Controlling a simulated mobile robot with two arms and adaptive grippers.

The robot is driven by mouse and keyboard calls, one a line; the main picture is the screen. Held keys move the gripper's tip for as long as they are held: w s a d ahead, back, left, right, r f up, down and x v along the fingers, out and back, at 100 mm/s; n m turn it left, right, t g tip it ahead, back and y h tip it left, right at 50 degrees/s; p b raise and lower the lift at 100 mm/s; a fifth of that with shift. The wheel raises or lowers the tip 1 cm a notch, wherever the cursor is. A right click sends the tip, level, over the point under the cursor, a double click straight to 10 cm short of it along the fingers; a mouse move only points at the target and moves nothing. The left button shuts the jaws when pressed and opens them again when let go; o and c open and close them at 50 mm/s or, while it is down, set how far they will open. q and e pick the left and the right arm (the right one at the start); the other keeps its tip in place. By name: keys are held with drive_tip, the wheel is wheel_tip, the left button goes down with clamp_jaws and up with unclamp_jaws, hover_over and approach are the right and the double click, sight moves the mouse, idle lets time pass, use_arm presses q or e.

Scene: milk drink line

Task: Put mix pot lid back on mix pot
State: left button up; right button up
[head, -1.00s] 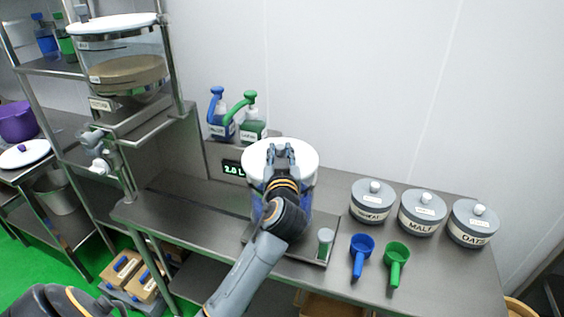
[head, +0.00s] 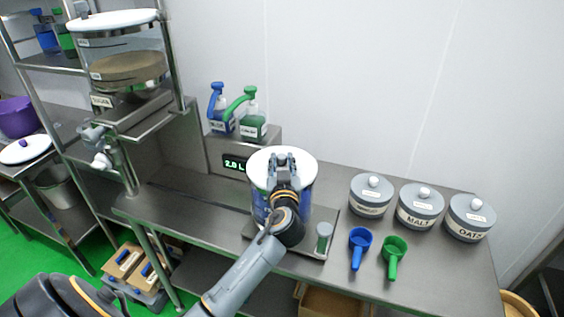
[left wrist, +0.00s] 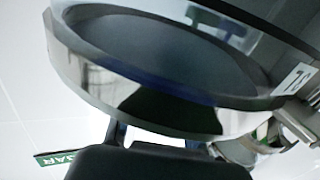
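The white mix pot lid (head: 257,165) is at the top of the mix pot (head: 262,204), a clear round vessel with blue on it, on the bench. My left gripper (head: 283,158) is over the middle of the lid, its fingers closed around the knob, which they hide. I cannot tell whether the lid rests on the rim or hangs just above it. The left wrist view shows a large round pale rim (left wrist: 150,113) close up, around a dark disc; I cannot tell lid from pot there. My right gripper is out of view.
A display (head: 234,163) reading 2.0 L and blue (head: 220,122) and green (head: 252,127) pump bottles stand behind. To the right are a small shaker (head: 323,237), blue (head: 358,250) and green (head: 395,256) scoops and grey lidded canisters (head: 420,208). A tall jar dispenser (head: 128,65) stands left.

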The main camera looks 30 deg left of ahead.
use_arm(q)
drive_tip(key=shift+o, duration=1)
drive_tip(key=shift+r, duration=0.2)
drive_tip(key=b+v, duration=0.3)
drive_tip(key=v, duration=0.9)
drive_tip(key=shift+b, duration=0.35)
